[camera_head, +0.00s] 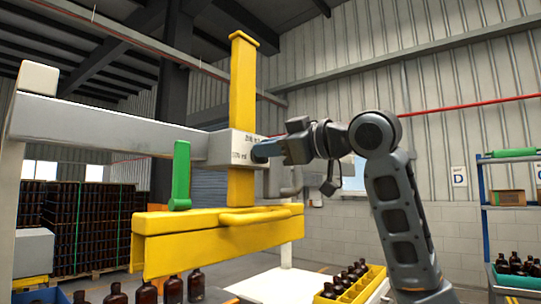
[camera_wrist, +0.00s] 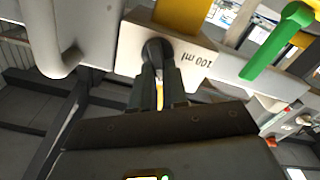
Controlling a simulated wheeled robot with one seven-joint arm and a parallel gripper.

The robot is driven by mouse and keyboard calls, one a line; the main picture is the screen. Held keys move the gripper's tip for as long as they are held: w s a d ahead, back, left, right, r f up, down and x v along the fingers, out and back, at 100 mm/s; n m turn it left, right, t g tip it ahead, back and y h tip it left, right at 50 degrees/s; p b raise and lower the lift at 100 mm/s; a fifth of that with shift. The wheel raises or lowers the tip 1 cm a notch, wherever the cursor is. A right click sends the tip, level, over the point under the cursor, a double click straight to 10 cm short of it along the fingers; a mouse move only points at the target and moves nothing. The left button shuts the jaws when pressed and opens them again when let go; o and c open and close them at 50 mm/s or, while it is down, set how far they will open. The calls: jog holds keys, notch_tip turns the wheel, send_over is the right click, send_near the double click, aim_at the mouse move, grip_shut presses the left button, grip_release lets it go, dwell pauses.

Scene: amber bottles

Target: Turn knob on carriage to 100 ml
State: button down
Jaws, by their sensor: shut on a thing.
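The carriage (camera_head: 236,146) is a light grey block on the horizontal beam, with a yellow upright post through it. Printed labels show on its face, and "100 ml" reads upside down in the wrist view on the carriage face (camera_wrist: 205,68). The dark round knob (camera_wrist: 157,50) sits on that face, to the left of the label in the wrist view. My gripper (camera_wrist: 160,85) is shut on the knob, with its two fingers on either side of it. In the head view my gripper (camera_head: 262,151) reaches the carriage from the right and hides the knob. The knob's pointer direction cannot be told.
Brown bottles (camera_head: 172,290) stand beneath. A yellow crate (camera_head: 352,287) of bottles is at lower right, and a blue shelf (camera_head: 484,215) stands far right.

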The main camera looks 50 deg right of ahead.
jog(key=n+b, duration=0.2)
jog(key=n, duration=0.2)
jog(key=f+n+b, duration=0.1)
jog(key=n+b, duration=0.1)
jog(key=n, duration=0.2)
jog(key=n+b, duration=0.1)
jog(key=n, duration=0.3)
jog(key=shift+a+f+b, duration=0.2)
jog(key=shift+a+b, duration=0.2)
dwell(0.3)
jog(key=c, duration=1.1)
grip_release()
jog(key=shift+c, duration=0.2)
jog(key=s+b, duration=0.1)
jog(key=s, duration=0.6)
jog(key=shift+s, duration=0.4)
jog(key=shift+d, duration=0.15)
